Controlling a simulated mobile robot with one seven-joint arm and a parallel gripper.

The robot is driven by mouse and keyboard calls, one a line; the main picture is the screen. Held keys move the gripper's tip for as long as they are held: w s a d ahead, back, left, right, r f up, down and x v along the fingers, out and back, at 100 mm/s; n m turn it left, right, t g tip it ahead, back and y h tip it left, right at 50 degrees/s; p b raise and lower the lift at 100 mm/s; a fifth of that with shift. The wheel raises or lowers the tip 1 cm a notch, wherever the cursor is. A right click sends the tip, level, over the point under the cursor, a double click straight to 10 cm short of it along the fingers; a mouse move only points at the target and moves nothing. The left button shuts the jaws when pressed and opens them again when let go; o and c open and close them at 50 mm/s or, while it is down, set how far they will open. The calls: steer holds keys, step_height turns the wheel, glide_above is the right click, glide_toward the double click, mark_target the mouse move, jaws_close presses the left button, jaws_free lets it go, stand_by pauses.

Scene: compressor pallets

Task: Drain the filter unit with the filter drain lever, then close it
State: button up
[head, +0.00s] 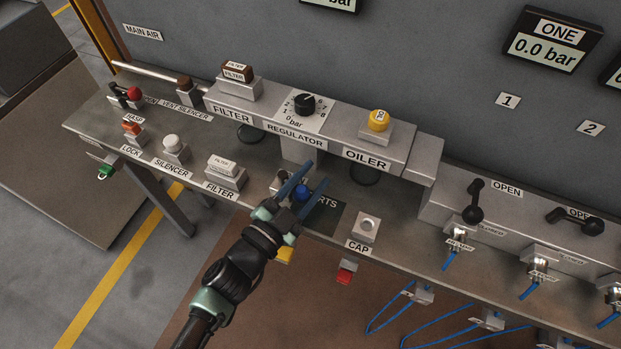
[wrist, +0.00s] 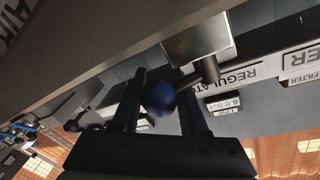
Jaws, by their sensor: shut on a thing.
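My gripper (head: 318,172) has its two blue-grey fingers on either side of a blue ball knob (head: 303,192), in front of the bench unit. The wrist view shows the knob (wrist: 158,100) between the fingers, with a short metal stem (wrist: 187,80) leading to a metal body (wrist: 197,42). The gripper is shut on this knob. I take it for the filter drain lever; no label on it is readable. The filter unit (head: 232,113) is at the left of the row, beside the regulator (head: 305,104) and oiler (head: 379,121). The lever's mounting is partly hidden by my fingers in the head view.
A dark parts mat (head: 327,216) lies beside the gripper, with a cap block (head: 367,227) to its right. Spare filter (head: 223,172), silencer (head: 173,149) and lock (head: 132,131) blocks stand along the front edge. Black-handled valves (head: 474,202) are at right.

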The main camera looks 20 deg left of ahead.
steer(key=shift+f, duration=0.15)
jaws_close()
steer(key=shift+y, duration=0.3)
steer(key=shift+w+n+t+y+p, duration=0.25)
steer(key=shift+n+t+y+p, duration=0.1)
steer(key=shift+n+y, duration=0.65)
steer(key=shift+w+a+f+n+y+b, duration=0.2)
steer(key=shift+n+y, duration=0.25)
steer(key=shift+y, duration=0.4)
steer(key=shift+w+a+f+n+y+b, duration=0.1)
steer(key=shift+w+f+n+y+b, duration=0.1)
steer(key=shift+n+y, duration=0.45)
steer(key=shift+y, duration=0.3)
steer(key=shift+w+r+y, duration=0.2)
steer(key=shift+r+y, duration=0.05)
steer(key=shift+y, duration=0.05)
steer(key=o, duration=1)
jaws_free()
steer(key=shift+w, duration=0.1)
